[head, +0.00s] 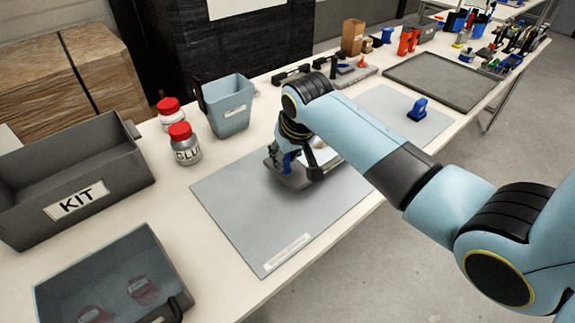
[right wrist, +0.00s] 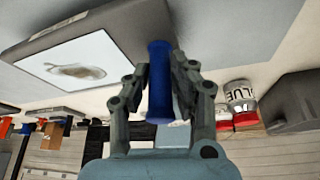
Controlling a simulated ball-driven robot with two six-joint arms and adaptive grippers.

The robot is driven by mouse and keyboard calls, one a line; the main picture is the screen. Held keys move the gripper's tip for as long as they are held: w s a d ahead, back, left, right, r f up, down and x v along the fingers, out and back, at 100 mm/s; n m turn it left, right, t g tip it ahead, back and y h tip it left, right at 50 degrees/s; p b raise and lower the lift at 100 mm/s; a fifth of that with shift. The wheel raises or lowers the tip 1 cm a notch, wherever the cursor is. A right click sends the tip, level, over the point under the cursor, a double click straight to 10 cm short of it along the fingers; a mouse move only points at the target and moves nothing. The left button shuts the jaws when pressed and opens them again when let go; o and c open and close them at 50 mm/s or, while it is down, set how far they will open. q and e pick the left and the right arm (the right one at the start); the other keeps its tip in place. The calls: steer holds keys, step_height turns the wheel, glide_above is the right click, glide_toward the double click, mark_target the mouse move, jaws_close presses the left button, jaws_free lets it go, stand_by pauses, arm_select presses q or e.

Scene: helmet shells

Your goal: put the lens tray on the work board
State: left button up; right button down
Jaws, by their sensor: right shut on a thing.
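The lens tray (head: 293,181) is a flat grey tray with a blue upright handle (right wrist: 159,80) at one edge. A pale oval piece lies on it in the right wrist view (right wrist: 75,71). My right gripper (right wrist: 160,88) is shut on the blue handle. In the head view, my right arm hides part of the tray and most of the gripper. The tray is over the far part of the grey work board (head: 250,215); I cannot tell whether it touches it. My left gripper is not in view.
Left of the board stand two red-capped jars (head: 184,146), a blue-grey bin (head: 230,108), a KIT crate (head: 75,185) and a dark open bin (head: 110,265). Another grey mat with a blue object (head: 417,109) lies beyond my arm. The board's near part is clear.

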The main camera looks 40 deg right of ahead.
mark_target(287, 167)
step_height(287, 167, down, 4)
steer(key=shift+r, duration=0.25)
steer(key=shift+f, duration=0.15)
steer(key=c, duration=1.1)
jaws_free()
steer(key=shift+c, duration=0.2)
steer(key=shift+s, duration=0.1)
steer(key=p+v, duration=0.1)
steer(key=v, duration=1.1)
